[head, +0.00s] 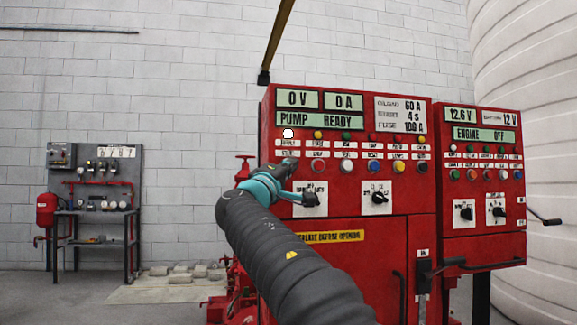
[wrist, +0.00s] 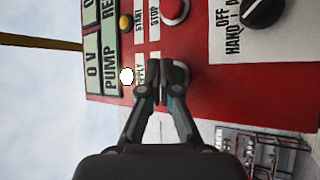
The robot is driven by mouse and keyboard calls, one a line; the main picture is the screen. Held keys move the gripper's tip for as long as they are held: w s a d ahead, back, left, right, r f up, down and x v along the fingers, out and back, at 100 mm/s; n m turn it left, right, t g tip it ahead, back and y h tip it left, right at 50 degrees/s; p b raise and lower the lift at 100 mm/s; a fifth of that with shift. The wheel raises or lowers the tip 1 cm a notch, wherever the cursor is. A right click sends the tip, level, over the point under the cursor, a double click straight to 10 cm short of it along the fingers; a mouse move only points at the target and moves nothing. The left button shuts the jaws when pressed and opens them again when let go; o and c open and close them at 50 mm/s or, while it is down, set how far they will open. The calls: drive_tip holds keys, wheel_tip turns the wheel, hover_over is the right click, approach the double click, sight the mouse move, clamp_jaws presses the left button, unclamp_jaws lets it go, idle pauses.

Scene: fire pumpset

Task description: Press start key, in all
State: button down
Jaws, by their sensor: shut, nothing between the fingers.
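The red pump panel (head: 350,240) shows "0 V", "0 A" and "PUMP READY" on its displays (head: 315,118). A row of round buttons runs below them. In the wrist view the picture is turned sideways, and a "START" label (wrist: 138,18) and a "STOP" label (wrist: 154,16) sit beside a red button (wrist: 175,10). That red button also shows in the head view (head: 318,167). My gripper (head: 290,166) is shut and empty in front of the panel's leftmost button. In the wrist view its fingertips (wrist: 160,93) partly cover a pale-ringed button (wrist: 181,73); contact cannot be told.
A lit white lamp (head: 288,133) and a yellow lamp (head: 318,135) sit above the buttons. Rotary switches (head: 376,197) are below. A second red panel (head: 483,160) reads "ENGINE OFF". A workbench (head: 95,210) stands at the left wall, a white tank (head: 535,100) at right.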

drive_tip(key=shift+w+a, duration=0.1)
drive_tip(key=shift+w, duration=0.3)
idle(0.5)
drive_tip(key=shift+s, duration=0.15)
drive_tip(key=shift+s+d+b, duration=0.2)
drive_tip(key=shift+s+b, duration=0.35)
drive_tip(key=shift+s, duration=0.1)
drive_tip(key=shift+s+d+b, duration=0.25)
drive_tip(key=shift+s+b, duration=0.35)
drive_tip(key=shift+s, duration=0.2)
drive_tip(key=shift+s+d+b, duration=0.2)
drive_tip(key=shift+s+b, duration=0.45)
drive_tip(key=shift+s, duration=0.15)
drive_tip(key=shift+s+d+b, duration=0.25)
drive_tip(key=shift+s+b, duration=0.35)
drive_tip(key=shift+s, duration=0.2)
